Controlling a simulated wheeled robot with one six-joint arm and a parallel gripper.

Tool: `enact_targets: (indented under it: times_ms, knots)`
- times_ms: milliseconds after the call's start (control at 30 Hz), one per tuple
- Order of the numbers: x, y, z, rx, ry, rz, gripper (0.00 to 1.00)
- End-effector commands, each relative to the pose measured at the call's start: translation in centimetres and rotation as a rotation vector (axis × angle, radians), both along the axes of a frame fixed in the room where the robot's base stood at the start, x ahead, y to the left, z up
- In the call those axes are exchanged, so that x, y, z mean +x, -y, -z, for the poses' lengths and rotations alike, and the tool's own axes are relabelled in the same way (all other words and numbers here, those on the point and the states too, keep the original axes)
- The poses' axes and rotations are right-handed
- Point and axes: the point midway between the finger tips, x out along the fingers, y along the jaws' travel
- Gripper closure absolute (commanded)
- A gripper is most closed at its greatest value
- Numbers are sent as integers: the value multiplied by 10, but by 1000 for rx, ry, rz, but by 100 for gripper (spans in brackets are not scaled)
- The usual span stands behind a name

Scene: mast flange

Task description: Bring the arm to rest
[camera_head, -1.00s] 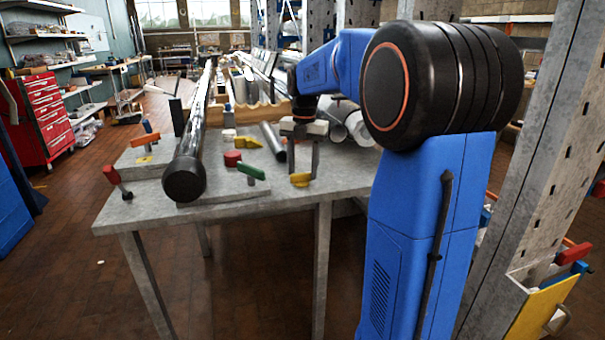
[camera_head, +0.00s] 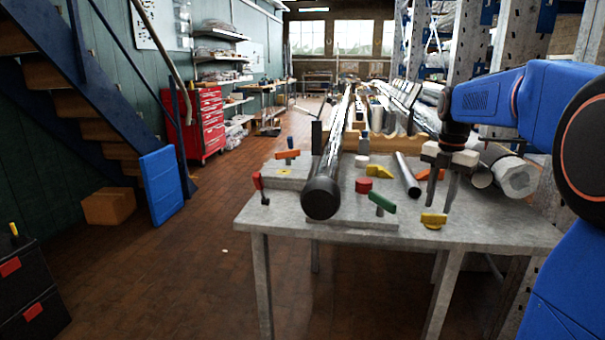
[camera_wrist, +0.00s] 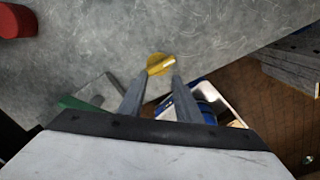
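My arm is blue with black joints and reaches in from the right over the grey table (camera_head: 480,226). My gripper (camera_head: 442,205) points down near the table's front right. It is open, with its two grey fingers apart and nothing between them. The gripper also shows in the wrist view (camera_wrist: 155,82). A yellow-handled piece (camera_head: 433,220) lies on the table just below the fingertips. In the wrist view this yellow piece (camera_wrist: 160,65) appears just beyond the fingertips. Whether a fingertip touches it I cannot tell.
A long dark tube (camera_head: 328,180) with a black end lies along the table. A green-handled clamp (camera_head: 382,202), a red round piece (camera_head: 363,185) and grey pipes (camera_head: 407,174) are near. Grey uprights stand behind my arm.

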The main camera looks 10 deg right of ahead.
Motion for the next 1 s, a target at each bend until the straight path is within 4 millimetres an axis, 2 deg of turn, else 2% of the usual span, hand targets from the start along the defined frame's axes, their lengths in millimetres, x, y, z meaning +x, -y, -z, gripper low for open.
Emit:
enact_targets:
  times_ms: [167,467,733,1000]
  knots:
    - [-31,-26,-2,-3,38,212,69]
    - [-98,-74,11,32,120,697,69]
    - [-159,-108,34,112,184,1131,69]
    - [-219,-133,68,237,225,1559,69]
